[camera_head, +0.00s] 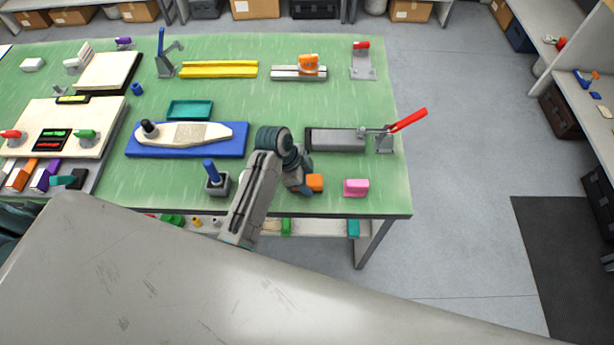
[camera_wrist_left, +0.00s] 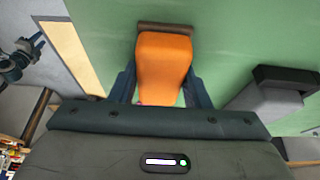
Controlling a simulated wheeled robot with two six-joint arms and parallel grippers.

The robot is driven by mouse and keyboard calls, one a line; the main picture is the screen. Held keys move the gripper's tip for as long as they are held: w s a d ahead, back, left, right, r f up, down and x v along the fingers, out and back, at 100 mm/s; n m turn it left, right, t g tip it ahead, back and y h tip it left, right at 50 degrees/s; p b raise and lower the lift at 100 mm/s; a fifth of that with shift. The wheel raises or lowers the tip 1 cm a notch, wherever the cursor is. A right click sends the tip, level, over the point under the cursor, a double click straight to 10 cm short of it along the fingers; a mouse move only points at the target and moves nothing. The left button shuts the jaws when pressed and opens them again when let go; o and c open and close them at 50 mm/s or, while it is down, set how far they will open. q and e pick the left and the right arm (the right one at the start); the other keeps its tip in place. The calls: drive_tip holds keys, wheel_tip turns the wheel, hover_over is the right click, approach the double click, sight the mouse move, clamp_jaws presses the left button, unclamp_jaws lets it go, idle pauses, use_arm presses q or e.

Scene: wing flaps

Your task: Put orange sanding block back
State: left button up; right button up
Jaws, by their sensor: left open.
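The orange sanding block (camera_head: 315,183) lies on the green workbench near its front edge, partly hidden by my left gripper. In the left wrist view the orange block (camera_wrist_left: 163,62) shows a brown strip along its far end. My left gripper (camera_head: 302,184) is open at the block. In the left wrist view the gripper (camera_wrist_left: 161,92) has one finger on each side of the block. I cannot tell whether the fingers touch it.
A pink block (camera_head: 356,187) lies right of the orange one. Behind stands a grey clamp fixture with a red lever (camera_head: 408,120). A grey cup with a blue handle (camera_head: 210,171) stands left of my arm. Another orange piece (camera_head: 308,63) sits on a rail at the back.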

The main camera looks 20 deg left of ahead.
use_arm(q)
drive_tip(key=o, duration=0.3)
drive_tip(key=shift+s+a, duration=0.1)
drive_tip(key=shift+s, duration=0.15)
drive_tip(key=shift+o, duration=0.2)
drive_tip(key=shift+s+r, duration=0.15)
drive_tip(key=shift+s, duration=0.2)
drive_tip(key=shift+w+a+r+b, duration=0.2)
drive_tip(key=shift+w+r+b, duration=0.05)
drive_tip(key=shift+r+b, duration=0.05)
drive_tip(key=b+v, duration=0.2)
drive_tip(key=v, duration=0.7)
drive_tip(key=shift+s+a+r+b, duration=0.15)
drive_tip(key=shift+r+b, duration=0.2)
drive_tip(key=shift+b, duration=0.05)
drive_tip(key=shift+v, duration=0.8)
use_arm(e)
drive_tip(key=f, duration=0.3)
drive_tip(key=shift+s+a, duration=0.25)
